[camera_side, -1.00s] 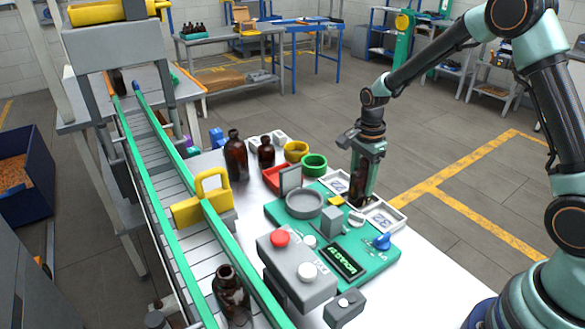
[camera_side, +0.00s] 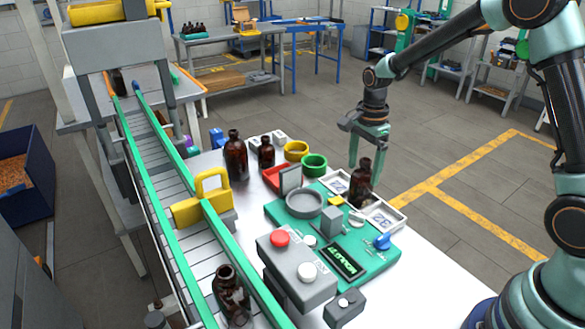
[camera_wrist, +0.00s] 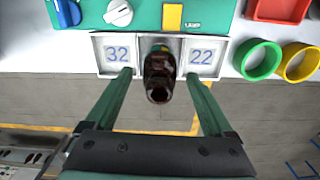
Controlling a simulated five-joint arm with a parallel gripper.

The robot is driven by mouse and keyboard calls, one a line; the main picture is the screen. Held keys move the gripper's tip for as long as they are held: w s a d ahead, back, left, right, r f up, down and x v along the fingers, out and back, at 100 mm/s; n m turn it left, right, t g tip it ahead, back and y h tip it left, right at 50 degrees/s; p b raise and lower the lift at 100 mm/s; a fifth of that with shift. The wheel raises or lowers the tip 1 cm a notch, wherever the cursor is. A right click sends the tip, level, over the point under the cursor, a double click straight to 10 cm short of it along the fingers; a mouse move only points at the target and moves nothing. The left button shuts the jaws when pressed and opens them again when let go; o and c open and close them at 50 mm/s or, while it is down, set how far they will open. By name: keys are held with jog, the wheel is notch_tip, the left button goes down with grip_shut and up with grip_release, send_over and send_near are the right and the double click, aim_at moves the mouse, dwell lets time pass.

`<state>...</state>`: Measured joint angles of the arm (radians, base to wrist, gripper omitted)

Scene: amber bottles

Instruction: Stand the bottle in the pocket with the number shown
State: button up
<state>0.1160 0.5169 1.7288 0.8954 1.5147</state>
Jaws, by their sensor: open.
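A brown bottle (camera_side: 361,184) stands upright in the middle of the white pocket tray (camera_side: 396,228). In the wrist view the bottle (camera_wrist: 159,78) stands between the pocket marked 32 (camera_wrist: 117,54) and the pocket marked 22 (camera_wrist: 202,57); it hides any number of its own pocket. My gripper (camera_side: 367,160) is open, above and behind the bottle. In the wrist view its green fingers (camera_wrist: 160,98) are spread on either side of the bottle, with gaps. The green board's display (camera_side: 344,262) is lit, but its text is too small to read.
More brown bottles (camera_side: 235,156) stand at the back left of the table, near yellow and green rings (camera_side: 314,165) and a red tray (camera_side: 271,174). A conveyor (camera_side: 172,200) runs along the left, with a bottle (camera_side: 231,294) at its near end. The grey button box (camera_side: 296,268) sits in front.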

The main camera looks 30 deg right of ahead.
notch_tip(320, 180, up, 7)
jog(key=shift+r, duration=0.1)
jog(key=shift+s+a+r, duration=0.1)
jog(key=shift+s+r, duration=0.05)
jog(key=shift+r, duration=0.5)
jog(key=s+a+r+n+t, duration=0.2)
jog(key=s+r+n, duration=0.1)
jog(key=s+n, duration=0.4)
jog(key=s+a+r+n+t, duration=0.3)
jog(key=s+n, duration=0.4)
jog(key=n, duration=0.4)
jog(key=shift+s+r+n+t, duration=0.3)
jog(key=shift+s+r, duration=0.1)
jog(key=shift+r, duration=0.2)
